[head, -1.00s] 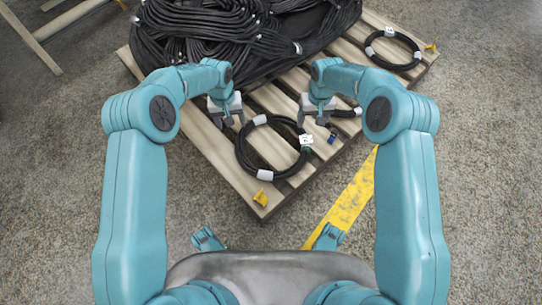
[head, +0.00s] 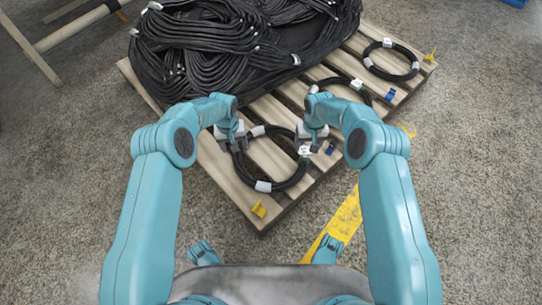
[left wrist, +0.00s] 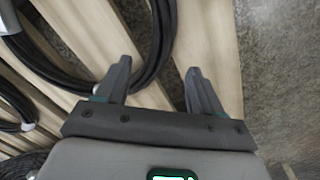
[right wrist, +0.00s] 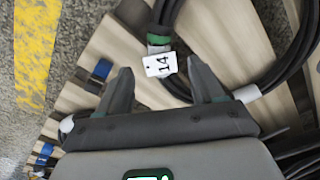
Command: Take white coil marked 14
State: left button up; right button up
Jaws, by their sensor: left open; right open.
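The coil marked 14 (head: 291,183) is a black hose ring with white bands, lying on the near end of the pallet. Its white tag reads 14 in the right wrist view (right wrist: 160,65), beside a green band. My right gripper (head: 306,146) is open at the coil's right side; the tag shows between its fingers in the wrist view. My left gripper (head: 239,147) is open at the coil's left side. In the left wrist view the coil (left wrist: 160,40) runs past the left finger. Neither gripper holds it.
The wooden pallet (head: 222,172) also carries a big heap of black hoses (head: 215,50), a second coil (head: 340,80) and a third coil (head: 390,62) farther back. A yellow clip (head: 259,210) sits on the near corner. Yellow floor tape (head: 340,222) lies right of the pallet.

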pick_arm(q)
notch_tip(320, 180, down, 7)
jog(key=shift+d+f, duration=0.15)
jog(key=shift+f, duration=0.05)
pick_arm(e)
notch_tip(320, 180, down, 7)
jog(key=shift+a+f, duration=0.15)
jog(key=shift+f, duration=0.05)
pick_arm(q)
grip_shut()
pick_arm(e)
grip_shut()
